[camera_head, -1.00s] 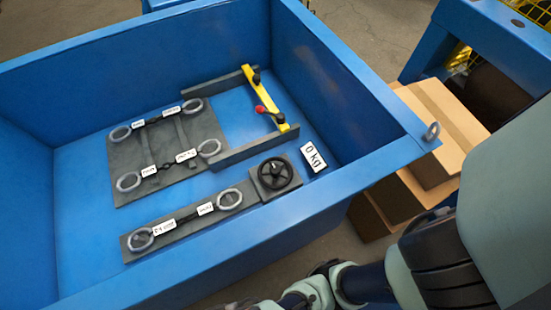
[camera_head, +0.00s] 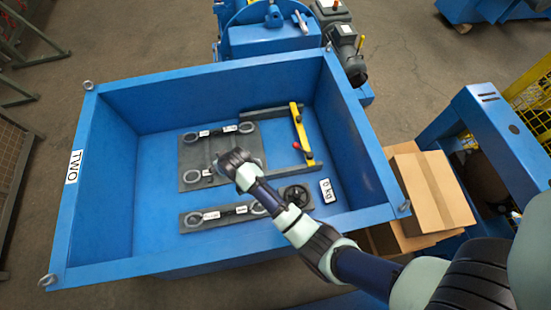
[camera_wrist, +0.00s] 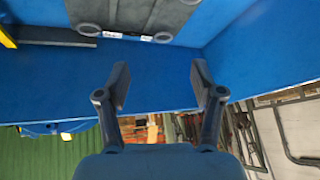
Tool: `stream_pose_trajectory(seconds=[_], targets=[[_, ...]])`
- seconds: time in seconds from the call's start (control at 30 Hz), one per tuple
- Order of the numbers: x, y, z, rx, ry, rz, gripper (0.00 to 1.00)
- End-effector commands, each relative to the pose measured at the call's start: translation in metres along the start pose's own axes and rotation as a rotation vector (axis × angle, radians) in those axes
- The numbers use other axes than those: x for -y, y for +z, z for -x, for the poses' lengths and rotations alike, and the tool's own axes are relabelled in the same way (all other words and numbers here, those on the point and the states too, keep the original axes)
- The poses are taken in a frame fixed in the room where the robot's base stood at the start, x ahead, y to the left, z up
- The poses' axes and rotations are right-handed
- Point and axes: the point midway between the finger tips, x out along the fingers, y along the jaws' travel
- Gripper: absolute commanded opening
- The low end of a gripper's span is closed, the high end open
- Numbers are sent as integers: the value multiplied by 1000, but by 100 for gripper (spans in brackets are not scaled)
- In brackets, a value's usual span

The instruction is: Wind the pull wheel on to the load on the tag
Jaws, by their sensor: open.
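The black pull wheel (camera_head: 296,195) sits on a grey base at the right end of the front strip in the blue bin, beside my arm in the head view. The white tag (camera_head: 327,190) lies just right of it and appears to read 0 kg. My gripper (camera_head: 234,160) is above the grey plate, left of and beyond the wheel, apart from it. In the wrist view my gripper (camera_wrist: 160,84) is open with nothing between its fingers. The wheel and tag are out of the wrist view.
The blue bin (camera_head: 160,263) has high walls. Inside are a grey plate (camera_head: 190,180) with rings and labelled chains, and a yellow bar (camera_head: 302,135) with a red knob. Cardboard boxes (camera_head: 440,190) stand outside at right. The bin's left floor is clear.

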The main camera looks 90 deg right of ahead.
Motion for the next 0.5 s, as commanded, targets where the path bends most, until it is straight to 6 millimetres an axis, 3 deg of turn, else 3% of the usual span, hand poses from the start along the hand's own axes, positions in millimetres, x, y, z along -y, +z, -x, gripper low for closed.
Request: stream_pose_trajectory(seconds=[0.03, 0.1, 0.2, 0.33, 0.4, 0.5], targets=[[-61, 35, -24, 95, 72, -106, 67], [-128, 89, -44, 217, 150, -249, 67], [-195, 166, -55, 363, 230, -431, 67], [-234, 234, -54, 480, 281, -582, 67], [-241, 250, -53, 507, 291, -617, 67], [-242, 255, -53, 516, 294, -626, 67]])
